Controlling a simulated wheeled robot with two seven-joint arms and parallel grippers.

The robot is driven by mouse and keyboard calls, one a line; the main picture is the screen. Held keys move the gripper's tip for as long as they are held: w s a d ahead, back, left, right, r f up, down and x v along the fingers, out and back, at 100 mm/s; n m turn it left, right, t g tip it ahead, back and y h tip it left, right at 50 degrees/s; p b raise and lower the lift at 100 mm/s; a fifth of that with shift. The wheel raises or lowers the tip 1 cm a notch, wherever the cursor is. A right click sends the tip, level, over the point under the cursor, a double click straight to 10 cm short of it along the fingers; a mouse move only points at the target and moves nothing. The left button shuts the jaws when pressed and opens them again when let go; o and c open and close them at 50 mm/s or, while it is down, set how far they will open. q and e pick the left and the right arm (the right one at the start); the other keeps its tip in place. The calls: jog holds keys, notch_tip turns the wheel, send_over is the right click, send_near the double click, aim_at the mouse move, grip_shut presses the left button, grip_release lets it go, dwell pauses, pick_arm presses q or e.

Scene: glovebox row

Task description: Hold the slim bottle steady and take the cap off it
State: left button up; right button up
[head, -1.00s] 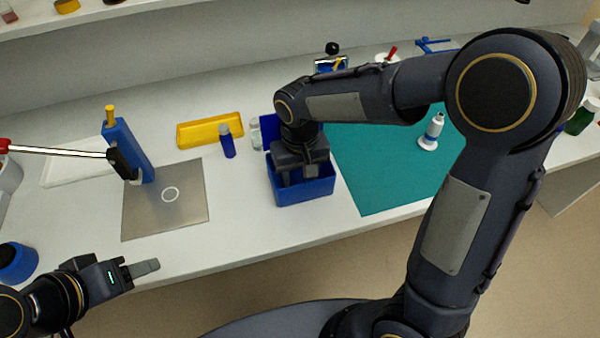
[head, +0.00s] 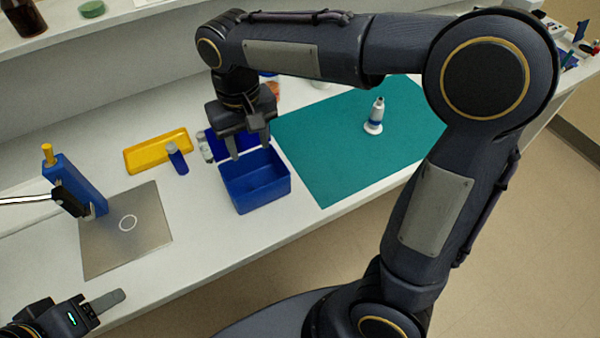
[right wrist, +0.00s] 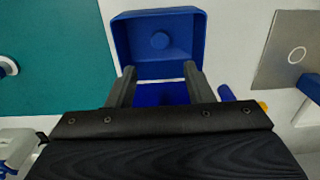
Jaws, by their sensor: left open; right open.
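A slim blue bottle (head: 179,162) with a grey cap (head: 171,147) stands upright on the bench beside the yellow tray. The cap appears to be on it. My right gripper (head: 249,146) is open and empty above the back edge of the blue box, to the right of the bottle and apart from it. In the right wrist view its two fingers (right wrist: 159,70) stand apart, with a blue shape (right wrist: 226,93), probably the bottle, right of them. My left gripper (head: 108,300) is open at the lower left, in front of the bench edge, its fingers seen nearly edge-on.
The open blue box (head: 256,200) has a round blue shape (right wrist: 160,40) inside. Small clear vials (head: 205,147) stand near the bottle. A white-and-blue upright piece (head: 374,117) stands on the teal mat (head: 325,165). The metal plate (head: 125,250) and blue stand (head: 82,188) lie left.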

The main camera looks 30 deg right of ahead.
jog(key=s+d+f+m+t+y, duration=0.1)
jog(key=s+d, duration=0.3)
jog(key=s, duration=0.5)
jog(key=s+d+m+t+y+p, duration=0.1)
jog(key=s+d+t, duration=0.3)
jog(key=s, duration=0.4)
jog(key=shift+s+d+f+t+y, duration=0.35)
jog(key=shift+d+y, duration=0.25)
jog(key=shift+y, duration=0.3)
